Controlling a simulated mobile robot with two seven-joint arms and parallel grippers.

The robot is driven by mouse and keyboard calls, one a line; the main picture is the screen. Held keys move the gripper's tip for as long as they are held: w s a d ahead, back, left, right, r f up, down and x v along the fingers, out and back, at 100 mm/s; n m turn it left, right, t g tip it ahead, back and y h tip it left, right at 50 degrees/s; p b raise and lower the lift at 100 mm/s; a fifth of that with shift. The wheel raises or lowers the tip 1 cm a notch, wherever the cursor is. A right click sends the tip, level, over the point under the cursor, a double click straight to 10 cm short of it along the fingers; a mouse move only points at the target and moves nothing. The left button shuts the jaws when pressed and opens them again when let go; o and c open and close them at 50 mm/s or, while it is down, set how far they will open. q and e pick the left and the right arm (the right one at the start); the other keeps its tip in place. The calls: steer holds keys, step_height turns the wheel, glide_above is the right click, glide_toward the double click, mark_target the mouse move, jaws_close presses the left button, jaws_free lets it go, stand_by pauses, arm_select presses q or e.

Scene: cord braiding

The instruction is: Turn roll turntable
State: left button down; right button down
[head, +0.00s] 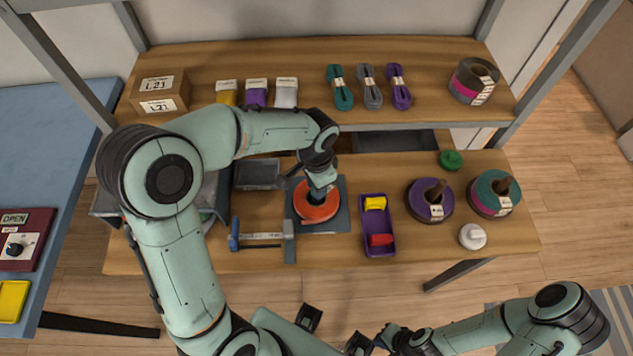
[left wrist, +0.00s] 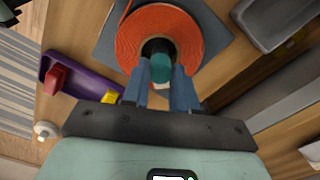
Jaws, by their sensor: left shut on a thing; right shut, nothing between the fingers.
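The roll turntable is a dark grey square plate (head: 335,222) on the bench, with an orange roll (head: 316,212) lying flat on it. In the left wrist view the orange roll (left wrist: 130,42) surrounds a dark centre with a teal knob (left wrist: 162,68). My left gripper (head: 318,196) points down at the roll's middle. In the left wrist view its blue fingers (left wrist: 165,92) are shut on the knob; their tips are partly hidden. My right gripper (head: 385,336) is shut and empty, low in the head view, away from the bench.
A purple tray (head: 378,248) with yellow and red pieces stands right of the plate. Two spools (head: 429,212) (head: 478,207) and a white knobbed item (head: 472,236) stand further right. A hammer-like tool (head: 262,236) lies left. A grey bin (head: 258,174) and a shelf (head: 300,62) are behind.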

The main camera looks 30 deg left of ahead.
arm_select(q)
steer(key=shift+w+r+m+p, duration=0.15)
steer(key=shift+m+p, duration=0.2)
steer(key=shift+m, duration=1.55)
steer(key=shift+m+p, duration=0.4)
steer(key=shift+m, duration=1.3)
steer(key=shift+m+p, duration=0.5)
steer(key=shift+m, duration=1.2)
steer(key=shift+m+p, duration=0.5)
steer(key=shift+m, duration=0.9)
steer(key=shift+m+p, duration=0.55)
steer(key=shift+m, duration=0.95)
steer(key=shift+m+p, duration=0.7)
steer(key=shift+m, duration=2.1)
steer(key=shift+m+p, duration=0.3)
steer(key=shift+m, duration=0.4)
arm_select(e)
steer(key=w+r+t, duration=0.1)
steer(key=w+r, duration=0.6)
steer(key=r, duration=0.1)
steer(key=shift+w+r, duration=0.25)
steer(key=shift+r, duration=0.05)
arm_select(q)
steer(key=shift+m, duration=0.4)
